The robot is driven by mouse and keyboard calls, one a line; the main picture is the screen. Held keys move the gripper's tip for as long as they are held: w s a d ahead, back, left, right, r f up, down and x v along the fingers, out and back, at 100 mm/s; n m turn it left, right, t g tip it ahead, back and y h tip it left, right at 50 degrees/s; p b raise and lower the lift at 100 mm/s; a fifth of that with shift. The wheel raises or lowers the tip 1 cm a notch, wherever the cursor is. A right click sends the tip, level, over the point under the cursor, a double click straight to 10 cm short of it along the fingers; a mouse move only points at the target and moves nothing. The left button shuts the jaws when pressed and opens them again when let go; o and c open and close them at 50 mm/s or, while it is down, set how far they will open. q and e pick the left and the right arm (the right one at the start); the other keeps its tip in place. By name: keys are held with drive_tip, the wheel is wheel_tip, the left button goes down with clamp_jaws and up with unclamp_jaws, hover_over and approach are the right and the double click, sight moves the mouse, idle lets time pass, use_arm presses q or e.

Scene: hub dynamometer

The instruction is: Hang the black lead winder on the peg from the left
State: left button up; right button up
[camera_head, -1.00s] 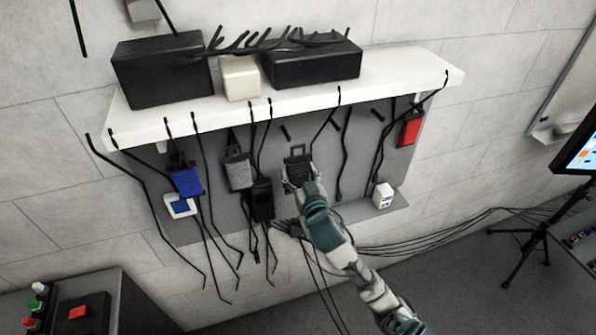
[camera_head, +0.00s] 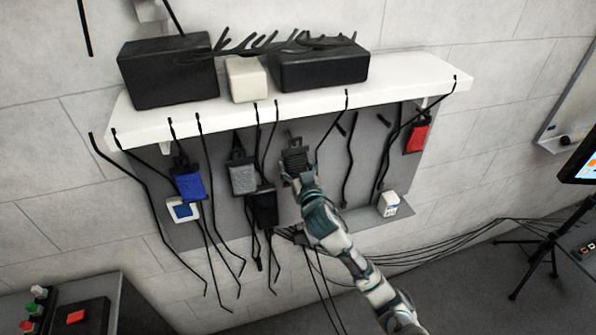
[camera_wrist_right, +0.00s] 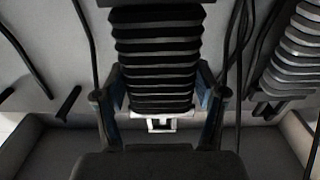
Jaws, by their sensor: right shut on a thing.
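The black lead winder (camera_head: 296,162) is a ribbed black block with a loop at its top, in front of the grey board (camera_head: 322,190). My right gripper (camera_head: 298,179) is shut on its lower part. In the right wrist view the winder (camera_wrist_right: 158,60) sits between my two fingers (camera_wrist_right: 160,105). A short dark peg (camera_head: 289,136) shows at the top of the loop; I cannot tell whether the loop is around it or only in front. Another peg (camera_head: 341,129) is bare, to the right. My left gripper is not in view.
A grey winder (camera_head: 242,177) and blue winder (camera_head: 188,184) hang to the left, a red one (camera_head: 418,137) to the right. A black item (camera_head: 263,208) hangs below the grey winder. Loose leads dangle from the white shelf (camera_head: 420,82). A white box (camera_head: 388,204) stands on the lower ledge.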

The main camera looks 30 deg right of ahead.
drive_tip(key=shift+x, duration=1.15)
drive_tip(key=shift+w+f, duration=0.4)
drive_tip(key=shift+w, duration=0.1)
drive_tip(key=shift+f, duration=0.1)
drive_tip(key=o, duration=1.5)
drive_tip(key=shift+s, duration=0.1)
